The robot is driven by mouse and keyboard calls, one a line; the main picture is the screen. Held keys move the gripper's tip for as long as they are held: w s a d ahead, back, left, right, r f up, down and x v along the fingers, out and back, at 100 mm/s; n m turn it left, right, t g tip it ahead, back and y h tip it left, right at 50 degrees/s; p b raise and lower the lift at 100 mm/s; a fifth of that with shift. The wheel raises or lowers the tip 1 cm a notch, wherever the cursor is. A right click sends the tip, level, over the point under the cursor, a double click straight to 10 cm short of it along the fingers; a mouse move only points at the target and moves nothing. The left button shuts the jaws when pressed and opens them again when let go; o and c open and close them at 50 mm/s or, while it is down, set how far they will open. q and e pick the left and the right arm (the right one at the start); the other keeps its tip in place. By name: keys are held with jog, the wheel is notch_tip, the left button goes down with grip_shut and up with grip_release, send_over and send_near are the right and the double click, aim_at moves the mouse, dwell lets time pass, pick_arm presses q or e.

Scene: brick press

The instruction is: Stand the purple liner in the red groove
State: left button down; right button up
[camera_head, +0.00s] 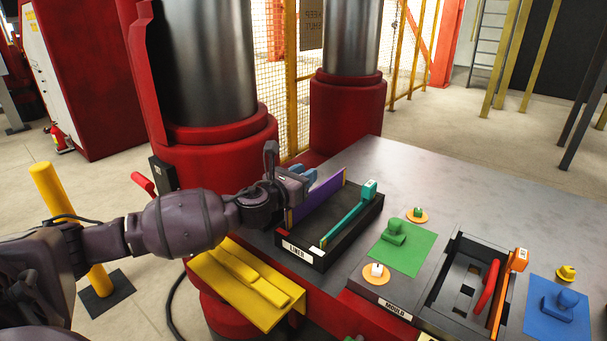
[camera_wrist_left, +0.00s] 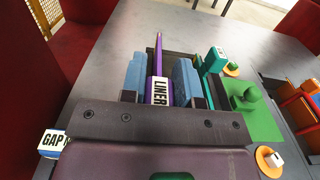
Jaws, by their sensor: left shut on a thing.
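The purple liner (camera_head: 318,200) is a thin upright panel along the left side of the black tray marked LINER (camera_head: 303,252). It also shows edge-on in the left wrist view (camera_wrist_left: 158,57), with a LINER label. My left gripper (camera_head: 303,174) is shut on it from its left end; its blue fingers lie either side of the panel in the left wrist view (camera_wrist_left: 160,82). I cannot tell whether the liner's lower edge rests in the tray or hangs above it. I cannot clearly make out the red groove. My right gripper is out of view.
A teal bar (camera_head: 347,215) stands in the tray's right side. To the right are a green mat (camera_head: 407,257) with a green knob, a mould box (camera_head: 448,290) with a red handle, and a blue mat (camera_head: 545,325). A red press column (camera_head: 200,150) stands behind left.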

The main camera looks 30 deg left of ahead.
aim_at(321, 193)
pick_arm(q)
jog(key=shift+f+b, duration=0.85)
jog(key=shift+f, duration=0.6)
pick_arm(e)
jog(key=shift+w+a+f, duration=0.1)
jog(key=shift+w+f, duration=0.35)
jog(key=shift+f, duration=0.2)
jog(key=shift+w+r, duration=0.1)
pick_arm(q)
jog(key=shift+f, duration=0.1)
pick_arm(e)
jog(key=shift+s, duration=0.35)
pick_arm(q)
jog(key=c, duration=0.8)
grip_release()
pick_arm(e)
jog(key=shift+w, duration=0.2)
pick_arm(q)
jog(key=shift+f, duration=0.15)
jog(key=shift+s, duration=0.15)
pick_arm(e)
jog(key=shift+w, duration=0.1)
